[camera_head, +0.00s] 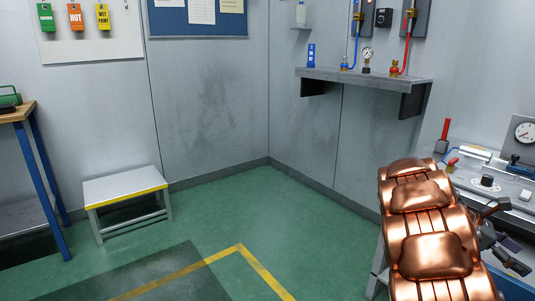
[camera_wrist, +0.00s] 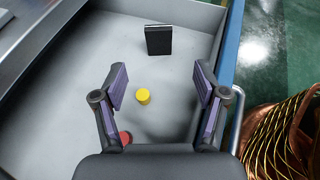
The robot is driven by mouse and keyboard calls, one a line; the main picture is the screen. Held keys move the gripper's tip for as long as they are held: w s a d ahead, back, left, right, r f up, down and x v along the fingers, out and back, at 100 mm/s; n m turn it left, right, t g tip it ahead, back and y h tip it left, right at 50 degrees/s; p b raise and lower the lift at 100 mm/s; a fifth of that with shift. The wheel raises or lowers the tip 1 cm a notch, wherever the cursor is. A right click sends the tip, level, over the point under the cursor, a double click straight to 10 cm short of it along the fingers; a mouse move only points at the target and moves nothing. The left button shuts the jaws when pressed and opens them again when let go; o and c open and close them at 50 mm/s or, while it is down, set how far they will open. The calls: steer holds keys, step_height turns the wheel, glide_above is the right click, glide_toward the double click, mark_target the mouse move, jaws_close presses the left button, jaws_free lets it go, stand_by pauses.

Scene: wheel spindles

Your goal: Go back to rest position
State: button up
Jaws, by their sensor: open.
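My gripper (camera_wrist: 160,80) is open and empty in the wrist view, its two purple-grey fingers spread wide. It is above a light grey tray-like surface (camera_wrist: 100,60) with a raised rim. A small yellow cylinder (camera_wrist: 143,96) shows between the fingers, apart from both. A red round piece (camera_wrist: 125,137) is partly hidden by the left finger and the gripper body. A black block (camera_wrist: 158,40) stands beyond the fingertips. In the head view my copper-coloured arm hides much of the workbench, and dark gripper parts show only partly at its right.
The workbench (camera_head: 515,215) at the right carries a gauge (camera_head: 524,133) and small fittings. A wall shelf (camera_head: 365,77) holds valves. A step stool (camera_head: 124,188) and a wooden-topped table (camera_head: 14,112) stand at the left. The green floor (camera_head: 270,215) between is clear.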

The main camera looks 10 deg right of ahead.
steer(key=s+a+r+m+t+y+p, duration=0.2)
steer(key=a+r+p, duration=0.7)
steer(key=a, duration=0.7)
steer(key=s+a+r+m+t+y+p, duration=0.3)
steer(key=s+a+r+p, duration=0.3)
steer(key=a+r+p, duration=0.4)
steer(key=s+a+r+m+t+y+p, duration=0.2)
steer(key=s+a+r+m+y+p, duration=0.2)
steer(key=a+r+p, duration=0.6)
steer(key=s+a+p, duration=0.1)
steer(key=a+p, duration=0.5)
steer(key=a, duration=0.6)
steer(key=shift+a+y+p, duration=0.25)
steer(key=shift+y+p, duration=0.05)
steer(key=shift+y, duration=0.1)
